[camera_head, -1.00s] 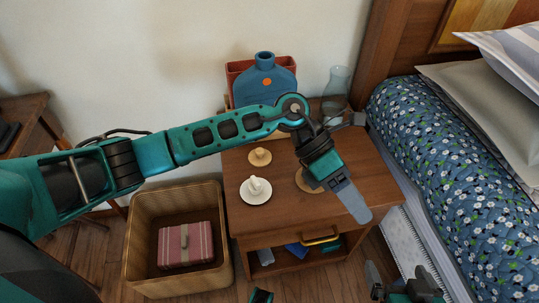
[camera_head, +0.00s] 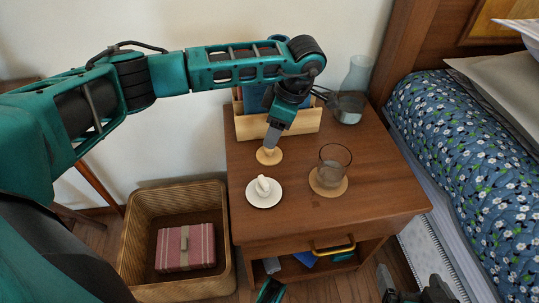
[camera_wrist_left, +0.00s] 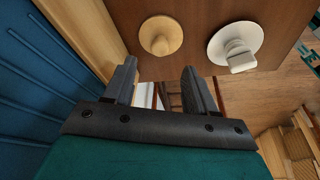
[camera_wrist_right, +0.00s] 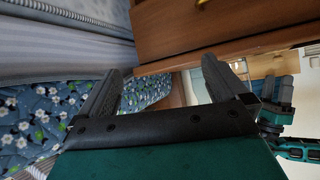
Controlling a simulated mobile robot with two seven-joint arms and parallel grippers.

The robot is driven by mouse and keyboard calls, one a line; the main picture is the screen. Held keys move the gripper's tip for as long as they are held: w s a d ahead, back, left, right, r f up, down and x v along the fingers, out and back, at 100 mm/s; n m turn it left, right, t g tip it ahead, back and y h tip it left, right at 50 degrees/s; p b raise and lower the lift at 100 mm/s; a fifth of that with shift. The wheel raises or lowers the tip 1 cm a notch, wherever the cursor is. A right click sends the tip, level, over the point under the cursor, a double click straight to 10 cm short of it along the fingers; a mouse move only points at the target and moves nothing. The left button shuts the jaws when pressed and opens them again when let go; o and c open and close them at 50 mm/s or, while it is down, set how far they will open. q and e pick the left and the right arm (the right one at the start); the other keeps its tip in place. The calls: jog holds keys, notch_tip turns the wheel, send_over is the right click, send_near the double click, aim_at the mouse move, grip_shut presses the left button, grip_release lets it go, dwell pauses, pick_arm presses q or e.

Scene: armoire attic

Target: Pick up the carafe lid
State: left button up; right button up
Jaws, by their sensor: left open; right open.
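A small round tan wooden piece with a knob, which looks like the carafe lid (camera_head: 268,156), lies on the nightstand. It also shows in the left wrist view (camera_wrist_left: 160,36), beyond my fingertips. My left gripper (camera_head: 270,141) is just above and behind it in the head view, tilted down; in its wrist view its jaws (camera_wrist_left: 158,72) are open and empty. The glass carafe (camera_head: 352,90) stands at the back right corner. My right gripper (camera_wrist_right: 162,74) is open and empty, low by the nightstand's front right and the bed.
A white saucer with a white piece on it (camera_head: 264,194) is close in front of the lid. A glass tumbler (camera_head: 330,168) stands on a coaster to the right. A wooden holder (camera_head: 250,124) stands behind. A wicker basket (camera_head: 133,245) is on the floor at left.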

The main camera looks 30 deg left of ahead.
aim_at(269, 151)
pick_arm(q)
jog(key=x, duration=0.2)
jog(key=b+x, duration=0.1)
jog(key=x, duration=0.1)
jog(key=b+x, duration=0.1)
jog(key=x, duration=0.1)
jog(key=shift+w+d+f, duration=0.15)
jog(key=shift+w+d, duration=0.05)
jog(key=shift+d, duration=0.15)
jog(key=shift+c, duration=0.5)
grip_shut()
